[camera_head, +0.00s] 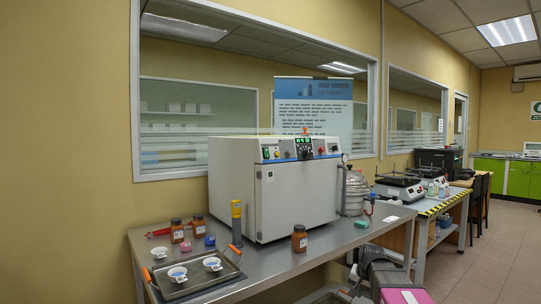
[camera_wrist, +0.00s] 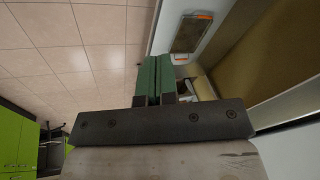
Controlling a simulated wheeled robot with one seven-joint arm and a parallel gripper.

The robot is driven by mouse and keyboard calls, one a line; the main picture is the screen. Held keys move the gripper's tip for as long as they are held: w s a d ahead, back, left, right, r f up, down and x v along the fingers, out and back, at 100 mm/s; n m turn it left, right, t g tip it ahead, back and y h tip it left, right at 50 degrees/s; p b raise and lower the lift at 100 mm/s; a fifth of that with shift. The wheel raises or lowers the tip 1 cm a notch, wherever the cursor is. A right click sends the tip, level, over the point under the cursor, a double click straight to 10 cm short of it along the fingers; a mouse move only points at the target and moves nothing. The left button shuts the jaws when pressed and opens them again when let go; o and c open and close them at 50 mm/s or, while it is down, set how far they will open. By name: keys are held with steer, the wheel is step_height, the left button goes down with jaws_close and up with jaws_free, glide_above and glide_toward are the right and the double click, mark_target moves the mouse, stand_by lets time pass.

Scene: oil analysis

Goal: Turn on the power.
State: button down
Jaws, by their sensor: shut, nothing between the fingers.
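A white and grey box-shaped oven (camera_head: 290,195) stands on the steel table. A control panel (camera_head: 300,149) runs along its upper front edge, with a small green-lit display (camera_head: 304,141), a green button (camera_head: 266,153) and red controls beside it. The panel is too small to read its labels or tell a switch position. My gripper (camera_wrist: 158,58) shows in the wrist view, its two green fingers together with nothing between them. I cannot make out my fingertips in the head view.
A second bench (camera_head: 435,205) stands farther right. Tiled floor (camera_head: 500,260) is clear at right.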

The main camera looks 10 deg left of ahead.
mark_target(268, 157)
steer(key=w+a+r+m+t+y, duration=0.1)
steer(key=w+a+r, duration=0.1)
steer(key=a+r, duration=0.5)
steer(key=w+a+r+m+t+y, duration=0.1)
steer(key=w+a+r, duration=0.2)
steer(key=r, duration=0.9)
steer(key=w+a+r+m+t+y, duration=0.1)
steer(key=w+a+r, duration=0.1)
steer(key=a+r, duration=0.5)
steer(key=s+a+r+y, duration=0.1)
steer(key=s+a+r, duration=0.1)
steer(key=r, duration=0.8)
steer(key=s+a+r+m+y, duration=0.1)
steer(key=s+a+r, duration=0.1)
steer(key=r, duration=0.7)
steer(key=s+a+r+t+y, duration=0.1)
steer(key=a+r, duration=0.3)
steer(key=r, duration=0.6)
steer(key=shift+s+a+r+m+y, duration=0.3)
steer(key=shift+s+a+y, duration=0.05)
steer(key=shift+s+y, duration=0.15)
steer(key=shift+f, duration=0.1)
steer(key=x, duration=0.7)
steer(key=r+x, duration=0.1)
steer(key=x, duration=0.5)
steer(key=shift+w+a+f, duration=0.3)
steer(key=shift+w+a, duration=0.15)
